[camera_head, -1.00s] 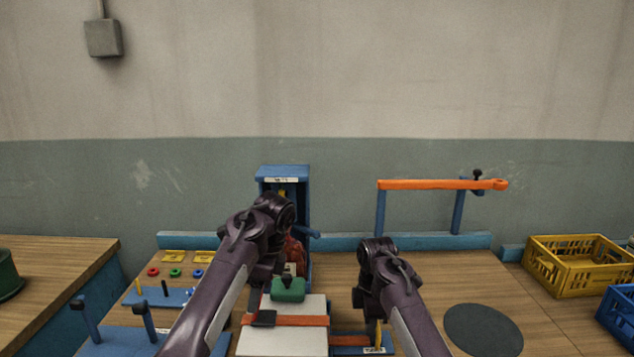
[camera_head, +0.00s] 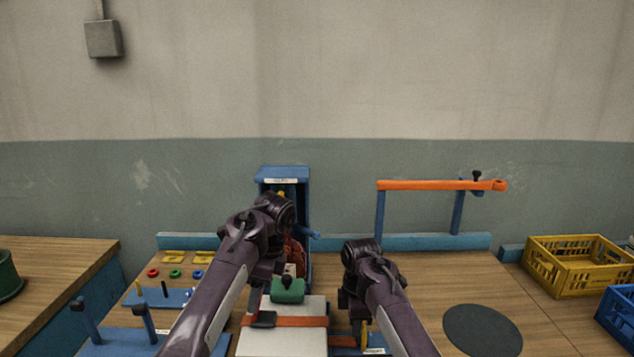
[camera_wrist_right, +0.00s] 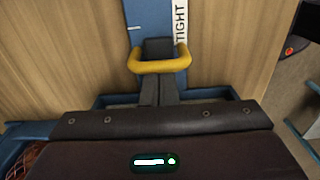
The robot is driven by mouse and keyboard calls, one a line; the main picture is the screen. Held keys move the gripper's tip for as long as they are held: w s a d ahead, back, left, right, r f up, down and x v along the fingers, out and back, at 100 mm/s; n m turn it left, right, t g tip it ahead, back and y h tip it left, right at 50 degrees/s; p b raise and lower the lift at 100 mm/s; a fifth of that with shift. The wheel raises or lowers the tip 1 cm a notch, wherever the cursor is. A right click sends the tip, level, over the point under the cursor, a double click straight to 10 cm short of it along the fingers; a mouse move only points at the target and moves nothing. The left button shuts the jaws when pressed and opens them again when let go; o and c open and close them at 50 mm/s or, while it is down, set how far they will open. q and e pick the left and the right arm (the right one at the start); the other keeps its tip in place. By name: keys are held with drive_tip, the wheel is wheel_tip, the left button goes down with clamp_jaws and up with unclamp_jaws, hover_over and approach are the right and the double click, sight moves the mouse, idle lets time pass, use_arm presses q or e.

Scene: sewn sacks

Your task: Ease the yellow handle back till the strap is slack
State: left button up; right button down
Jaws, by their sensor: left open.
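The yellow handle (camera_wrist_right: 160,60) is a rounded loop in the right wrist view, beside a white strip marked TIGHT (camera_wrist_right: 181,22). A little of it shows in the head view (camera_head: 364,330). My right gripper (camera_wrist_right: 158,72) has its dark fingers close together at the handle and appears shut on it; the contact is partly hidden. An orange strap (camera_head: 300,321) crosses a white block-like sack (camera_head: 285,342), with a black buckle (camera_head: 263,319) at its left. My left gripper (camera_head: 262,300) is open above the buckle, its fingers partly hidden by its own wrist. I cannot tell the strap's tension.
A green block with a black knob (camera_head: 288,291) sits at the sack's far end. A blue stand (camera_head: 283,173) rises behind. An orange bar on blue posts (camera_head: 430,185) stands at back right. A yellow crate (camera_head: 570,275) and dark disc (camera_head: 482,329) lie right, with bare wood between.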

drive_tip(key=shift+a, duration=0.95)
drive_tip(key=c, duration=2.1)
unclamp_jaws()
drive_tip(key=shift+c, duration=0.2)
drive_tip(key=o, duration=0.7)
drive_tip(key=shift+o, duration=0.2)
use_arm(q)
drive_tip(key=p+v, duration=0.2)
drive_tip(key=a+p+v, duration=0.1)
drive_tip(key=p+v, duration=0.4)
drive_tip(key=p, duration=0.1)
drive_tip(key=shift+a+r, duration=0.35)
drive_tip(key=shift+r, duration=0.15)
use_arm(e)
wheel_tip(320, 180, up, 7)
use_arm(q)
drive_tip(key=shift+f, duration=0.15)
use_arm(e)
drive_tip(key=shift+f, duration=0.1)
